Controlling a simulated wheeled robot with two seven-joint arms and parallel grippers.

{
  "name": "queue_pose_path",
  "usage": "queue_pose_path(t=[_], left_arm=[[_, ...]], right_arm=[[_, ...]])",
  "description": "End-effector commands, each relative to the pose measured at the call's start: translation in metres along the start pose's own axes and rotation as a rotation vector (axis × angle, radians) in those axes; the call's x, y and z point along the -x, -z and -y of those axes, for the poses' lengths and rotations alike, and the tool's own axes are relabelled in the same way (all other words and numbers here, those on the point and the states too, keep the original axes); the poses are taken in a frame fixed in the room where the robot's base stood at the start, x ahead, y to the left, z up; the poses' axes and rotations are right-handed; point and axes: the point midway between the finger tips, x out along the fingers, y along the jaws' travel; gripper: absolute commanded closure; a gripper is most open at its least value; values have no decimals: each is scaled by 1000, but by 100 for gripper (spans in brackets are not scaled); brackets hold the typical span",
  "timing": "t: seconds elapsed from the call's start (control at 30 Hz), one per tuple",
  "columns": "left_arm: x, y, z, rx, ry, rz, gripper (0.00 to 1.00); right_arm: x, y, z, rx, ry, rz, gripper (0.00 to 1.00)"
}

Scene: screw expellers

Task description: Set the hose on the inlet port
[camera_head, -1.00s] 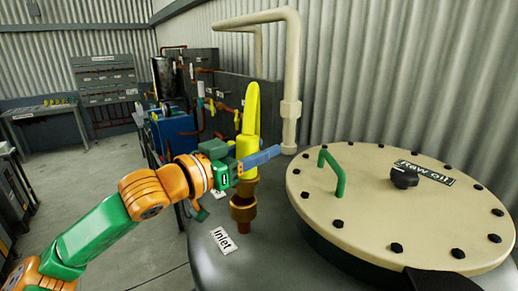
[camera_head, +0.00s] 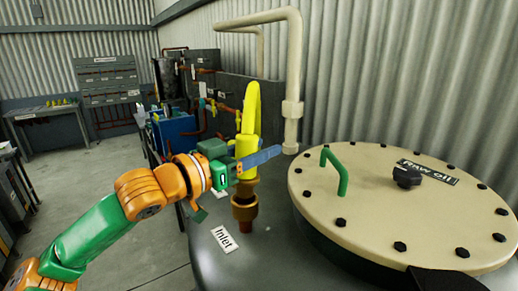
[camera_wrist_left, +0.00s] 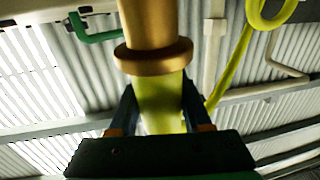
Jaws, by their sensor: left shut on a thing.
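The yellow hose (camera_head: 250,110) stands upright above the brass inlet port (camera_head: 244,205) on the dark tank, beside the "Inlet" label (camera_head: 225,240). My left gripper (camera_head: 250,158) comes in from the left, with its blue fingers shut on the hose's lower part, just above the brass. In the left wrist view, the hose (camera_wrist_left: 160,105) is between the two fingers (camera_wrist_left: 160,110), and a brass collar (camera_wrist_left: 153,57) adjoins it. The hose and brass look in line, but I cannot tell whether the hose is seated. My right gripper is not in view.
The cream "Raw oil" lid (camera_head: 365,220), with a green handle (camera_head: 336,172) and black knob (camera_head: 407,176), lies to the right. A cream pipe (camera_head: 292,80) rises behind the hose. A blue machine (camera_head: 172,135) stands behind the arm. Open floor lies left.

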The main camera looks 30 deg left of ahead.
Motion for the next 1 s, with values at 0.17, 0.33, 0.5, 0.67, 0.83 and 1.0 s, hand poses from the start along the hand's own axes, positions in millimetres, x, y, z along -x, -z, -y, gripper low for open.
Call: queue_pose_path(t=[0.17,0.33,0.5,0.67,0.83,1.0], left_arm=[[0,-4,0,0,0,-1,100],[0,-7,0,-1,0,-2,100],[0,-11,0,-1,0,-1,100],[0,-14,0,-1,0,-1,100],[0,-17,0,-1,0,-1,100],[0,-21,0,-1,0,-1,100]], right_arm=[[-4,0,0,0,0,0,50],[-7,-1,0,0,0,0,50],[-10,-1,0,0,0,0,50],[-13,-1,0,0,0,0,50],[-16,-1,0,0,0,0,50],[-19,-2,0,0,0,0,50]])
